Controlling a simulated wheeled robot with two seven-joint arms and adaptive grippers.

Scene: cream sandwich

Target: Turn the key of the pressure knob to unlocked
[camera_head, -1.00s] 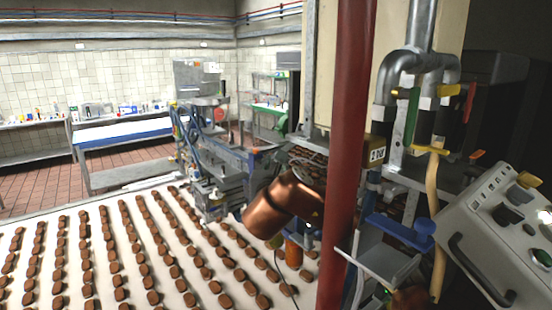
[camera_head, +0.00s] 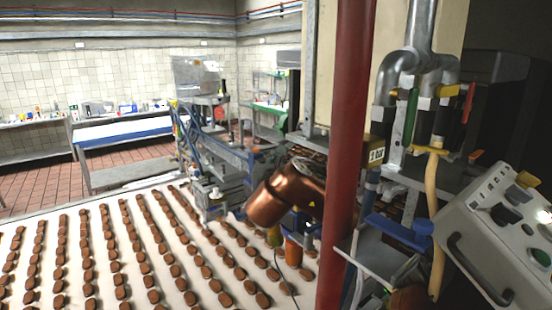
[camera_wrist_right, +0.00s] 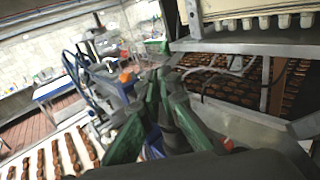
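I cannot pick out the pressure knob or its key for certain in either view. A tilted grey control panel (camera_head: 465,240) at the right edge of the head view carries a dark round knob (camera_head: 507,214) and a yellowish knob (camera_head: 527,180); their labels are too small to read. In the right wrist view my right gripper (camera_wrist_right: 160,76) has green and grey fingers that converge, with their tips together and nothing seen between them. It points toward the depositing machine and is not touching a knob. My left gripper is not in view.
A red post (camera_head: 346,150) stands in front of me. Rows of brown biscuits run along the white conveyor (camera_head: 20,220) at left. Pipes with a green valve handle (camera_head: 411,117) stand at right. A copper-coloured cylinder (camera_head: 272,203) juts out left of the post. A rack (camera_wrist_right: 245,42) is near my right gripper.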

